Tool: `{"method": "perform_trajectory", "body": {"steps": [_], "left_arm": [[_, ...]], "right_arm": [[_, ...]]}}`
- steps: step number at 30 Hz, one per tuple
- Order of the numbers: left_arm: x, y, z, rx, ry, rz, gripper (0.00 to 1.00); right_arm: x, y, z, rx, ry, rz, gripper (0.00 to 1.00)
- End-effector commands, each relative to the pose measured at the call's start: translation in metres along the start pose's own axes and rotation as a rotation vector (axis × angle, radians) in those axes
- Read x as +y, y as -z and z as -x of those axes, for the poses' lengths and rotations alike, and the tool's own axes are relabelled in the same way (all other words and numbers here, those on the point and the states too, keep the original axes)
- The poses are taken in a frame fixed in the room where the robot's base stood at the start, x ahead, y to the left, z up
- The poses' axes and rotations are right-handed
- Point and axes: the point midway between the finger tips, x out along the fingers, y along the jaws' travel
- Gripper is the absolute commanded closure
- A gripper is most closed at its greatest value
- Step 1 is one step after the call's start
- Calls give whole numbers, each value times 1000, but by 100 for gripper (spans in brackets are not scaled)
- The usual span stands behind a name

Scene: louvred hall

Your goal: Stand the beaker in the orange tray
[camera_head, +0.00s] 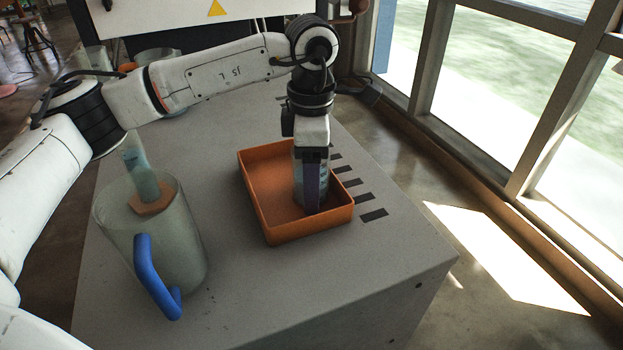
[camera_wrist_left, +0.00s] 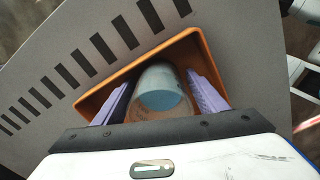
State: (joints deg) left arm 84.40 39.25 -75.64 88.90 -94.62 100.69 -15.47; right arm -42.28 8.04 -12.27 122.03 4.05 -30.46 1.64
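The beaker (camera_head: 299,180) is a clear, bluish cylinder inside the orange tray (camera_head: 262,215), near its right end. It looks upright, with its base at or very near the tray floor; contact there is hidden. My left gripper (camera_head: 311,190) points down from above, with one purple finger in front of the beaker. My right gripper is not in view.
A large translucent jug (camera_head: 185,240) with a blue handle stands left of the tray, holding a paddle-like item. More clear vessels (camera_head: 158,54) stand at the back behind my left arm. Dark stripes (camera_head: 373,215) mark the grey tabletop right of the tray. The front tabletop is clear.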

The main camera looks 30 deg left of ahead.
Motion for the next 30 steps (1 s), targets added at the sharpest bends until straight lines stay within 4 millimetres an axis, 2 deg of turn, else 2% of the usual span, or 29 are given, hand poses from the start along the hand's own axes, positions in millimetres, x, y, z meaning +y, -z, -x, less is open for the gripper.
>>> {"method": "perform_trajectory", "body": {"steps": [7,21,25,30], "left_arm": [[0,0,11,-1,-2,0,34],[0,-1,104,-2,-2,0,34],[0,0,117,0,-1,0,34],[0,0,124,0,0,-1,34]], "right_arm": [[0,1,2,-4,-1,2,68],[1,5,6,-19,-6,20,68],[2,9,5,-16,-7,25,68],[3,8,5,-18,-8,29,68]]}}
